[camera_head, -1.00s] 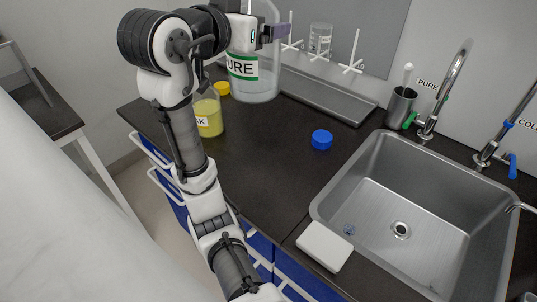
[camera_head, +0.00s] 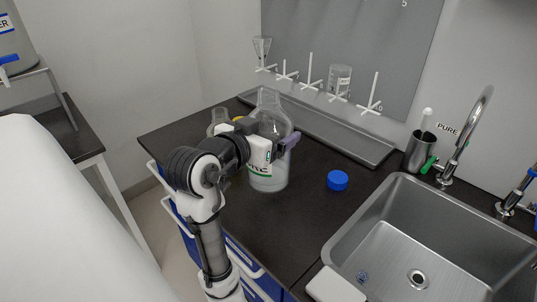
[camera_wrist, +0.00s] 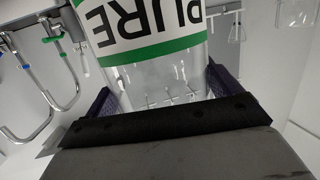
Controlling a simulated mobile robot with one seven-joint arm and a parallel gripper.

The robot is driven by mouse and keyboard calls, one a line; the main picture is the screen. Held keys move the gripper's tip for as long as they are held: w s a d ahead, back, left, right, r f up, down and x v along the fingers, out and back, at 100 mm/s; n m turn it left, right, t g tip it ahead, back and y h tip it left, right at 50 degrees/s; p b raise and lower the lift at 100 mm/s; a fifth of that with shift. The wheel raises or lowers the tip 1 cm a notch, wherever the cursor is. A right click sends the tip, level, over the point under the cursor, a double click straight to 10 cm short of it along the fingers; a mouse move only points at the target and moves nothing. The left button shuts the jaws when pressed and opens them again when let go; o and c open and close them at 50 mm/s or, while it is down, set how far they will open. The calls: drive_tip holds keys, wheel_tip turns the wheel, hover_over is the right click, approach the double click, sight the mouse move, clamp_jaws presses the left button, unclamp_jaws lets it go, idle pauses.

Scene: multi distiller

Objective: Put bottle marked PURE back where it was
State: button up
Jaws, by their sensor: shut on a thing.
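The clear glass bottle marked PURE (camera_head: 268,178) is upright over the dark counter, left of the blue cap (camera_head: 337,180). I cannot tell whether its base touches the counter. My gripper (camera_head: 280,146) is shut on the bottle's body, with one purple finger showing on its right side. My arm hides part of the bottle and most of its label. In the wrist view the bottle (camera_wrist: 150,70) sits between both fingers, with its green-banded label upside down and large.
Another bottle (camera_head: 219,117) and a yellow cap (camera_head: 237,119) stand behind my arm, mostly hidden. A metal tray (camera_head: 330,128) runs along the wall under a peg rack. Counter around the blue cap is clear.

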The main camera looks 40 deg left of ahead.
drive_tip(key=shift+f, duration=3.05)
drive_tip(key=shift+f, duration=0.15)
drive_tip(key=o, duration=1.6)
drive_tip(key=shift+f, duration=0.1)
drive_tip(key=shift+o, duration=0.2)
drive_tip(key=b+v, duration=0.2)
drive_tip(key=v, duration=1)
